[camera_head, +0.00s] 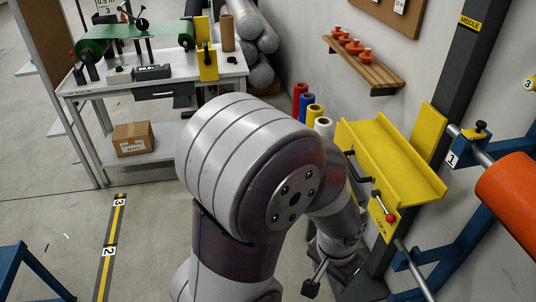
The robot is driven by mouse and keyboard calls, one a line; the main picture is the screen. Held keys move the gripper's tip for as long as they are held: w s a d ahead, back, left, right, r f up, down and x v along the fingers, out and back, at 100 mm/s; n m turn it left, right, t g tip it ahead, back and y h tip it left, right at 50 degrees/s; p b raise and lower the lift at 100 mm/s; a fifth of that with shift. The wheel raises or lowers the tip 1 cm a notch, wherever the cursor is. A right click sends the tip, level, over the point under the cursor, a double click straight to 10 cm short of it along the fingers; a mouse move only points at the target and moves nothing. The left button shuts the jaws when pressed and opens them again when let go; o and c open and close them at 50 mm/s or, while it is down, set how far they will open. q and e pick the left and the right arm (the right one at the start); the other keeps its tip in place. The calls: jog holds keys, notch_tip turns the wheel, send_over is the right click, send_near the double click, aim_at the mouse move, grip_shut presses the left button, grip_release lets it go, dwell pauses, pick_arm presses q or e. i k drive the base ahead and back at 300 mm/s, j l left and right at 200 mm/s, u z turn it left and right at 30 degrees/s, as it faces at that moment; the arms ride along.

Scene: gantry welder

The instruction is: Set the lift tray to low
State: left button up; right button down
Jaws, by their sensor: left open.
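The lift tray (392,165) is a yellow trough at the right, on a dark upright post (460,75). A black handle (355,168) shows on its near left side, and a lever with a red knob (391,218) sits on the yellow plate below it. A yellow MIDDLE label (470,22) is on the post, well above the tray. My left arm fills the middle of the view. My left gripper (330,282) is low at the bottom, below and left of the tray, open and apart from it. My right gripper is out of view.
A blue rack with an orange roll (510,190) stands right of the tray. Coloured rolls (308,108) stand behind my arm. A workbench (150,85) with a green belt device is at the back left. A cardboard box (132,138) sits on its shelf.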

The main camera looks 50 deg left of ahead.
aim_at(404, 175)
jog(key=u, duration=0.9)
jog(key=i+j+z, duration=0.15)
jog(key=z, duration=0.25)
jog(key=i+j+z, duration=0.3)
jog(key=z, duration=0.15)
jog(key=i+j+z, duration=0.25)
jog(key=z, duration=0.15)
jog(key=j, duration=0.1)
